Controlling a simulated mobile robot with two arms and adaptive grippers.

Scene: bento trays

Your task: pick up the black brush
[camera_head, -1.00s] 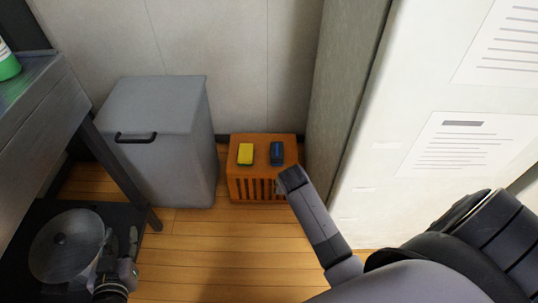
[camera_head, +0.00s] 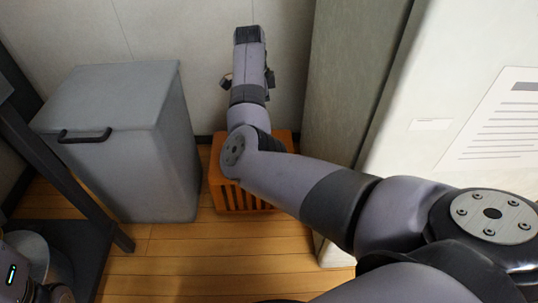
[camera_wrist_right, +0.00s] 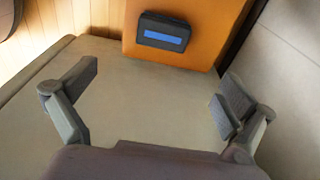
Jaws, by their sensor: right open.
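The black brush (camera_wrist_right: 163,32) shows in the right wrist view as a dark block with a blue stripe, on the orange-brown top of the slatted wooden box. In the head view my right arm covers it. My right gripper (camera_wrist_right: 160,88) is open and empty, its two fingers wide apart, with the brush beyond them toward the top of the picture. In the head view the right gripper (camera_head: 249,80) is above the box, in front of the wall. Of my left arm only a part shows at the bottom left corner; its fingers are not visible.
The wooden box (camera_head: 245,198) stands on the floor against the wall. A grey lidded bin (camera_head: 160,165) is close on its left, and a greenish-grey panel (camera_head: 345,100) on its right. A dark table frame (camera_head: 60,165) is at the left. Wooden floor in front is clear.

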